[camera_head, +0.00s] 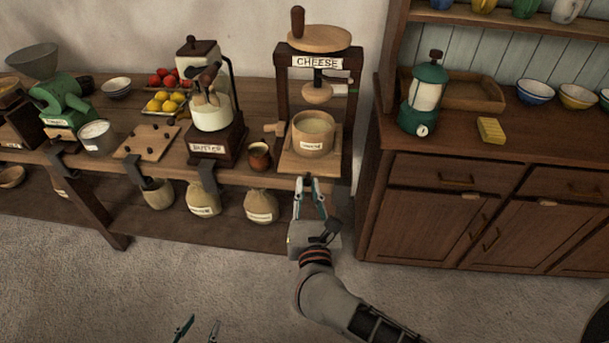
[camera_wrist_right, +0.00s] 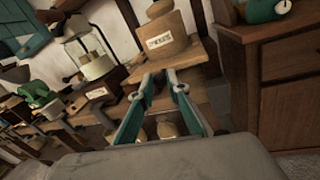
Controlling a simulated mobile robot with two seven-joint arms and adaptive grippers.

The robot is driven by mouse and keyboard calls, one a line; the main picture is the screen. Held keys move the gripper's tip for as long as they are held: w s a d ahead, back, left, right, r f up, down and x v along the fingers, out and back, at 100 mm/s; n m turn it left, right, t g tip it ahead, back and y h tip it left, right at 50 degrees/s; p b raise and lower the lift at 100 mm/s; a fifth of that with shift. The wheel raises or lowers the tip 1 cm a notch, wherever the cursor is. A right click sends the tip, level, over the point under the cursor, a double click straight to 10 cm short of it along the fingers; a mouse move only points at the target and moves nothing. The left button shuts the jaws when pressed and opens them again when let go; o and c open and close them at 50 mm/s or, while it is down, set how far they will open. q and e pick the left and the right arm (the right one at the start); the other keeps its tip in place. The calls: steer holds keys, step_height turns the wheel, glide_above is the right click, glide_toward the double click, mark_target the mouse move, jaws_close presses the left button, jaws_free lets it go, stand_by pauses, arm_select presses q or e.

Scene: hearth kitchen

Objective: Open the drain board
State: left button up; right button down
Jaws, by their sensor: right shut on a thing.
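The cheese press (camera_head: 317,62) stands at the right end of the wooden bench. Its drain board (camera_head: 300,166) is a flat wooden board at the front of the press, under a round wooden cheese mould (camera_head: 313,134). My right gripper (camera_head: 308,181) is at the front edge of the board, shut on it. In the right wrist view the fingertips (camera_wrist_right: 159,75) meet the front of the drain board (camera_wrist_right: 192,82), with the mould above. The exact grip point is small and partly hidden. My left gripper (camera_head: 199,323) is at the bottom edge, low over the floor, fingers apart and empty.
A small brown jug (camera_head: 259,156) and a butter churn (camera_head: 211,120) stand left of the press. Sacks (camera_head: 261,206) sit on the shelf below. A wooden cabinet (camera_head: 440,205) stands close on the right. The floor in front is clear.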

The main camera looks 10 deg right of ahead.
steer(key=s, duration=0.2)
steer(key=s+a, duration=0.1)
steer(key=s, duration=0.1)
steer(key=shift+f, duration=0.1)
steer(key=c, duration=1.9)
jaws_free()
steer(key=s, duration=0.8)
steer(key=s+a, duration=0.1)
steer(key=s, duration=0.3)
steer(key=shift+w, duration=0.1)
